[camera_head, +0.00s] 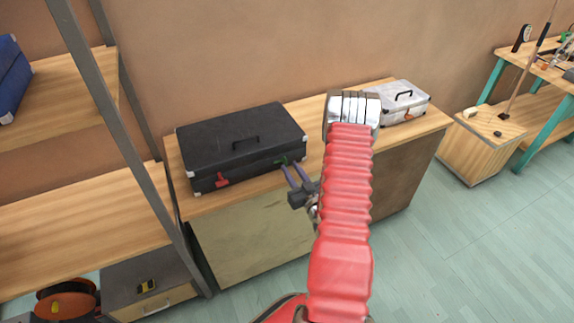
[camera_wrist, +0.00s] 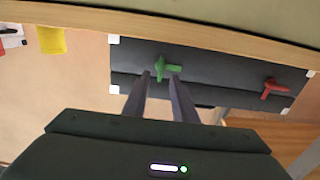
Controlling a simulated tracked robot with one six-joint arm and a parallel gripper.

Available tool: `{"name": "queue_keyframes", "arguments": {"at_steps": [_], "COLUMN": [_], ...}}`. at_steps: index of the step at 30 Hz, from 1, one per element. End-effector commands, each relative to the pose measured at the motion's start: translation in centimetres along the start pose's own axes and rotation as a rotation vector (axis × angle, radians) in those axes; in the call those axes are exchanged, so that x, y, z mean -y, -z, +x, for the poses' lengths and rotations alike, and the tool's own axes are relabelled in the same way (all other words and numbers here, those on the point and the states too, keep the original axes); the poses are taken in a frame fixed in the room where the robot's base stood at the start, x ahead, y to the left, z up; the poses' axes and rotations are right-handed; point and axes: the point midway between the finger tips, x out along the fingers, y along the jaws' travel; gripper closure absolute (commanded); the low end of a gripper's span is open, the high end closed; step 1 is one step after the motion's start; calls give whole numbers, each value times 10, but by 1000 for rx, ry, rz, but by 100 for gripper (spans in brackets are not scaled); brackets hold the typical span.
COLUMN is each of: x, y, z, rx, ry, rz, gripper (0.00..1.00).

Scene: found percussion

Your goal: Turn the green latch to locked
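A black case (camera_head: 235,135) lies shut on the wooden cabinet, and it also shows in the wrist view (camera_wrist: 220,72). The green latch (camera_head: 283,161) is on its front face near the right end. In the wrist view the green latch (camera_wrist: 167,68) has a short upright part and an arm pointing right. A red latch (camera_head: 221,180) is at the other end and also shows in the wrist view (camera_wrist: 271,88). My gripper (camera_head: 290,166) is open and empty, its two fingertips (camera_wrist: 160,76) just short of the green latch. I cannot tell whether they touch it.
A light grey case (camera_head: 405,97) stands on the same cabinet top (camera_head: 310,118), to the right. A metal-framed shelf (camera_head: 110,100) rises close on the left. A workbench (camera_head: 545,65) stands at the far right. The floor (camera_head: 480,240) at right is clear.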

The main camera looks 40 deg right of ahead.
Motion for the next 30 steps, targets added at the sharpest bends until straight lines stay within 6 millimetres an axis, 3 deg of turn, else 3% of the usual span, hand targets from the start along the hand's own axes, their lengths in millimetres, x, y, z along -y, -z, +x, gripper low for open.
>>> {"name": "queue_keyframes", "arguments": {"at_steps": [7,18,30], "x": [1,0,0], "y": [0,0,0], "z": [29,35,35], "rx": [-1,0,0], "ry": [1,-1,0], "rz": [0,1,1], "gripper": [75,75,100]}}
